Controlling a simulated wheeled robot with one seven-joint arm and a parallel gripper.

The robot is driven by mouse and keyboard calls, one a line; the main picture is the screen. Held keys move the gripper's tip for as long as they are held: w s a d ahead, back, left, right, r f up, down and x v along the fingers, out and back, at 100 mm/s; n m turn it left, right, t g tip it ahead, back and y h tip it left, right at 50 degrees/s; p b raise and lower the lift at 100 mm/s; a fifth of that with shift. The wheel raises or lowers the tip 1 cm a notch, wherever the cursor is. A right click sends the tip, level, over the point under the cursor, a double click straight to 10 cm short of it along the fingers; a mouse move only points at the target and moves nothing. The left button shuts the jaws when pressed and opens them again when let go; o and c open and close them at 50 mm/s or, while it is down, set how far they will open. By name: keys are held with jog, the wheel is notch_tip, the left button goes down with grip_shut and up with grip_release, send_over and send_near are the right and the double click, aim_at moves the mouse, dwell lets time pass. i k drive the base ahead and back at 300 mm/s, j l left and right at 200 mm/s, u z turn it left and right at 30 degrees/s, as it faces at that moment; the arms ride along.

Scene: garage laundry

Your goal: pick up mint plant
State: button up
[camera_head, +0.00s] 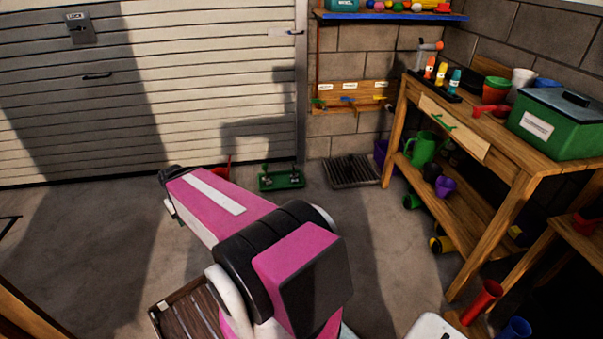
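I cannot pick out a mint plant for certain in the head view. A small green tray (281,181) with small upright items on it stands on the floor by the shutter door, but the items are too small to name. My pink and white arm reaches from the bottom middle toward the upper left. Its far end hides my gripper almost wholly; only a small pale part shows at its left edge (170,208). A tiny green spot shows just below that part, too small to name. Whether my gripper is open or shut does not show.
A wooden workbench (470,125) on the right carries a green box (563,125), pots and bottles. Its lower shelf holds a green watering can (421,148). A floor grate (351,171) lies near the wall. A slatted crate (187,316) is at the bottom.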

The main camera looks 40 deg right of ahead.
aim_at(348, 171)
jog(key=z, duration=2)
jog(key=i+l, duration=0.2)
jog(key=i, duration=0.35)
jog(key=i+l+z, duration=0.15)
jog(key=i, duration=0.4)
jog(key=i+l, duration=0.2)
jog(key=i, duration=0.35)
